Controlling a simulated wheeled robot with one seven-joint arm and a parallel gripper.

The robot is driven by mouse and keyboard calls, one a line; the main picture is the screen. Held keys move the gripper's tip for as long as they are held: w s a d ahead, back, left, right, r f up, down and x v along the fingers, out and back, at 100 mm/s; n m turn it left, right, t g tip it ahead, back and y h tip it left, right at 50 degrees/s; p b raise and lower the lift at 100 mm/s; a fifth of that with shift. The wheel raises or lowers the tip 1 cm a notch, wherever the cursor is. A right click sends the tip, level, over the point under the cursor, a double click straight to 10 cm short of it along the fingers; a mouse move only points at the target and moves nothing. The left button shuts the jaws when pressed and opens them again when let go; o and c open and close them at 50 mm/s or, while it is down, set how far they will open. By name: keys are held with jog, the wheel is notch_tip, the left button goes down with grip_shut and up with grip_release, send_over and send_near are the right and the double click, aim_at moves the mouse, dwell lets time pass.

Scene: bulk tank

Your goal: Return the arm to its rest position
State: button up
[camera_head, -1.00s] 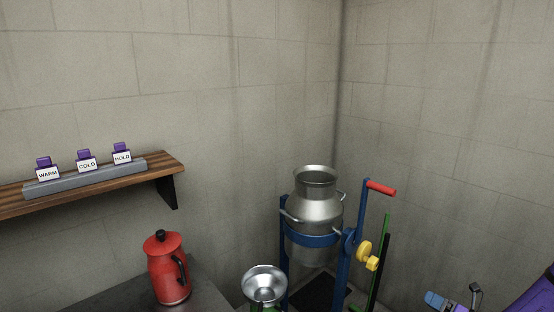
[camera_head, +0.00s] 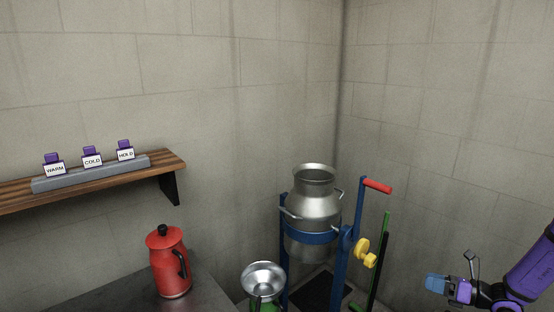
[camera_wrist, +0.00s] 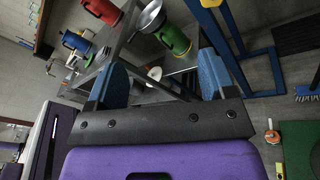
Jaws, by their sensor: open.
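My gripper (camera_head: 436,284) is at the lower right of the head view, at the end of my purple arm. It is apart from the things around it. In the wrist view its two blue fingers (camera_wrist: 163,80) stand wide apart with nothing held between them. Beyond the fingers, the wrist view shows the floor, a blue frame and a bench, seen at a tilt.
A metal milk can (camera_head: 315,205) sits in a blue stand (camera_head: 341,268) with a red-handled crank. A red jug (camera_head: 169,265) stands on a dark bench (camera_head: 105,295) beside a metal funnel (camera_head: 263,277). A wooden shelf (camera_head: 167,163) holds labelled tags.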

jog(key=s+a+r+n+g+h, duration=0.25)
jog(key=a+r+n, duration=0.3)
jog(key=r, duration=0.35)
jog(key=s+a+r+n+g+h, duration=0.1)
jog(key=s+a+r+n+g, duration=0.25)
jog(key=r+n, duration=0.4)
jog(key=s+a+r+n+g+h, duration=0.2)
jog(key=a+r+n+g, duration=0.25)
jog(key=r, duration=0.45)
jog(key=s+a+r+n+t+h, duration=0.2)
jog(key=s+r+n+t+h, duration=0.1)
jog(key=s+r+n, duration=0.4)
jog(key=s+a+r+n+t+h, duration=0.2)
jog(key=s+r+n+h, duration=0.3)
jog(key=s, duration=0.7)
notch_tip(320, 180, up, 3)
jog(key=shift+s+r+n+t, duration=0.2)
jog(key=shift+n+t, duration=0.25)
jog(key=shift+n, duration=0.6)
